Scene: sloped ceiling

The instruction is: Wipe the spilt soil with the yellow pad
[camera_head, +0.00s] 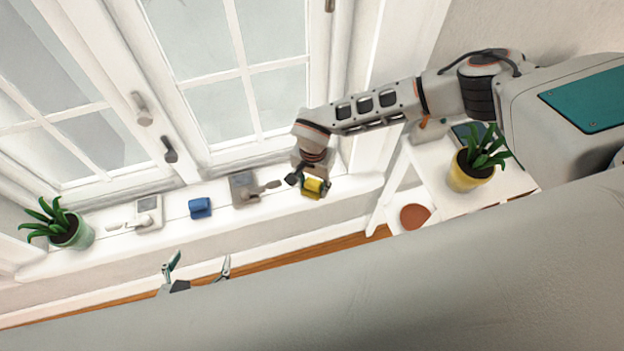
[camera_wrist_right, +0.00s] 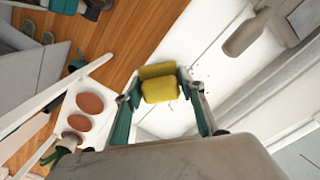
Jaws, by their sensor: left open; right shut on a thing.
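The yellow pad (camera_head: 314,187) is held in my right gripper (camera_head: 309,185) at the right end of the white window sill. In the right wrist view the pad (camera_wrist_right: 161,88) sits between the two fingers of the right gripper (camera_wrist_right: 158,82), over the sill. I cannot tell whether it touches the surface. A few dark specks of soil (camera_wrist_right: 208,73) lie on the sill beside the pad in that view. I cannot make out soil in the head view. My left gripper (camera_head: 198,265) is open and empty, in front of the sill.
On the sill (camera_head: 100,250) stand a plant in a green pot (camera_head: 72,230), a white plate-like item (camera_head: 150,213), a blue block (camera_head: 200,207) and a grey item (camera_head: 243,188). A yellow-potted plant (camera_head: 470,174) stands on a white shelf at right; a brown saucer (camera_head: 414,216) is below.

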